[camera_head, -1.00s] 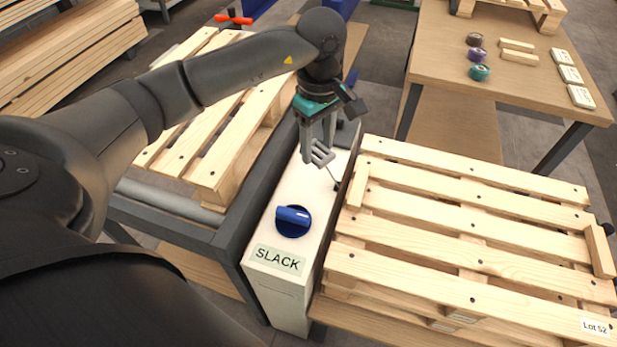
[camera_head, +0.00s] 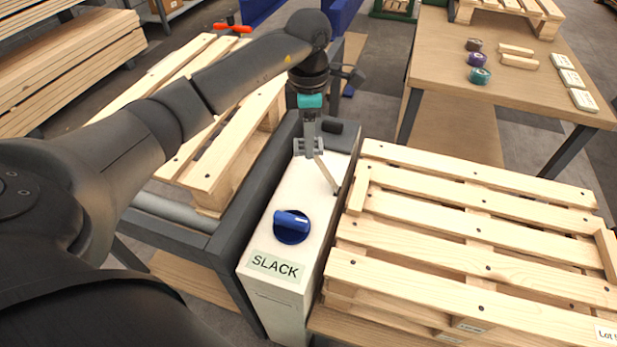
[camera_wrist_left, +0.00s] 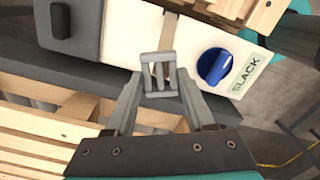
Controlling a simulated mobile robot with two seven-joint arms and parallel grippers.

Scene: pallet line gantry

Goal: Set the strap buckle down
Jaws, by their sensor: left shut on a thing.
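The grey metal strap buckle (camera_head: 309,147) has open slots and shows clearly in the left wrist view (camera_wrist_left: 159,74). My left gripper (camera_head: 308,143) is shut on it, a finger on each side, above the far part of the white cabinet top (camera_head: 290,193). Whether the buckle touches the top cannot be told. A tan strap (camera_head: 327,173) runs from the buckle down to the cabinet's right edge, beside the pallet. It also shows in the left wrist view (camera_wrist_left: 168,38). My right gripper does not show.
A blue knob (camera_head: 291,226) and a "SLACK" label (camera_head: 275,266) sit on the near part of the cabinet. A wooden pallet (camera_head: 470,235) stands close on the right. Another pallet (camera_head: 225,165) lies left on rollers. A table (camera_head: 440,60) with tape rolls stands back right.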

